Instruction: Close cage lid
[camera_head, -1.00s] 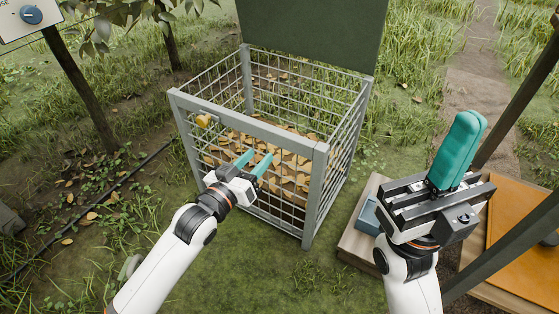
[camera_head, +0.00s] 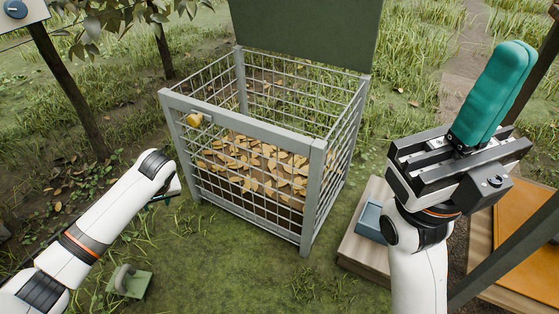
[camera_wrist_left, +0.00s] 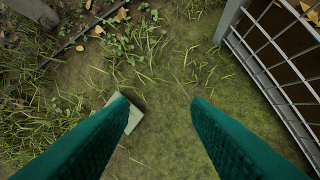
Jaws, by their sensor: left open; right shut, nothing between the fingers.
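The cage (camera_head: 240,128) is a grey metal frame with wire mesh sides and stands on the grass, with brown leaves inside. Its lid (camera_head: 305,32) is a dark green panel standing up open at the back edge, its top cut off by the picture. My right gripper (camera_head: 518,55) is shut and empty, fingers up, right of the cage.
A wooden platform with a blue item (camera_head: 370,220) lies right of the cage, beside an orange-brown panel (camera_head: 520,265). Tree trunks stand at the left. A small green object (camera_head: 130,281) sits on the ground at front left.

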